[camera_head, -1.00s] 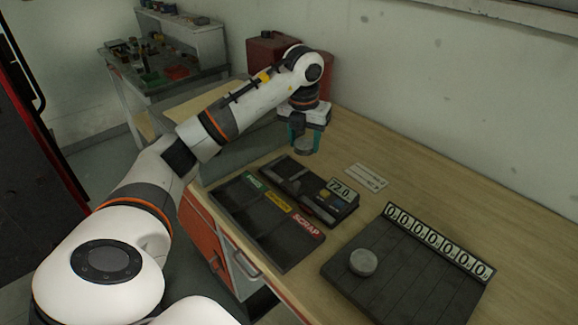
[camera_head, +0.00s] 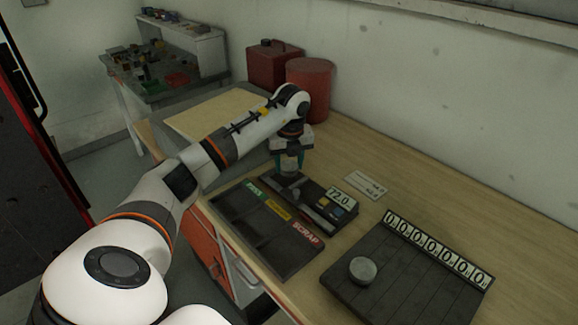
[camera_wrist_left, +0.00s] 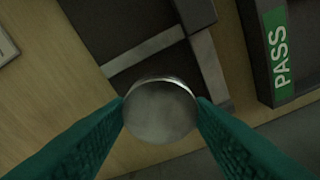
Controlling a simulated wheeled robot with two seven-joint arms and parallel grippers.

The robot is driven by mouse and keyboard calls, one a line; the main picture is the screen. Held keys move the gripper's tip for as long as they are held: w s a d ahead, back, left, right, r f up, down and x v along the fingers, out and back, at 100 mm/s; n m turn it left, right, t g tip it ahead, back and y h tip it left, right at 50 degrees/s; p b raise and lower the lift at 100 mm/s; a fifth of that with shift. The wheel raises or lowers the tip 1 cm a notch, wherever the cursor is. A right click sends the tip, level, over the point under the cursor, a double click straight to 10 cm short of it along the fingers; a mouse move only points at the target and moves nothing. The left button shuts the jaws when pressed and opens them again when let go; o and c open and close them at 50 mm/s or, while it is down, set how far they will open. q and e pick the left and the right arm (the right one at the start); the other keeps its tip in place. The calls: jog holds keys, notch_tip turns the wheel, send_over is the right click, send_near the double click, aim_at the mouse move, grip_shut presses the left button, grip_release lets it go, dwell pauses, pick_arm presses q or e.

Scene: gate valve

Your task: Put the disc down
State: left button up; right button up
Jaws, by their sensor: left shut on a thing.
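My left gripper (camera_head: 288,165) is shut on a grey metal disc (camera_head: 289,169). It holds the disc over the left end of the dark instrument (camera_head: 318,213), which has a display reading 72.0. In the left wrist view the disc (camera_wrist_left: 160,111) sits between the teal fingers, with the dark instrument (camera_wrist_left: 120,35) behind it. I cannot tell whether the disc touches the instrument. A dark tray (camera_head: 262,238) with PASS, a yellow label and SCRAP stands in front of the instrument. My right gripper is not in view.
A second grey disc (camera_head: 362,270) lies on a dark grooved board (camera_head: 385,297) with a row of number plates at the right. A white card (camera_head: 366,185) lies behind the instrument.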

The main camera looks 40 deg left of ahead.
aim_at(290, 169)
pick_arm(q)
jog(key=shift+f, duration=1)
jog(key=o, duration=1)
jog(key=shift+f, duration=0.1)
jog(key=shift+c, duration=0.2)
jog(key=shift+r, duration=0.25)
notch_tip(290, 169, up, 12)
jog(key=d+b, duration=0.1)
jog(key=shift+s+f+b, duration=0.15)
jog(key=shift+s+b, duration=0.2)
jog(key=shift+s, duration=0.05)
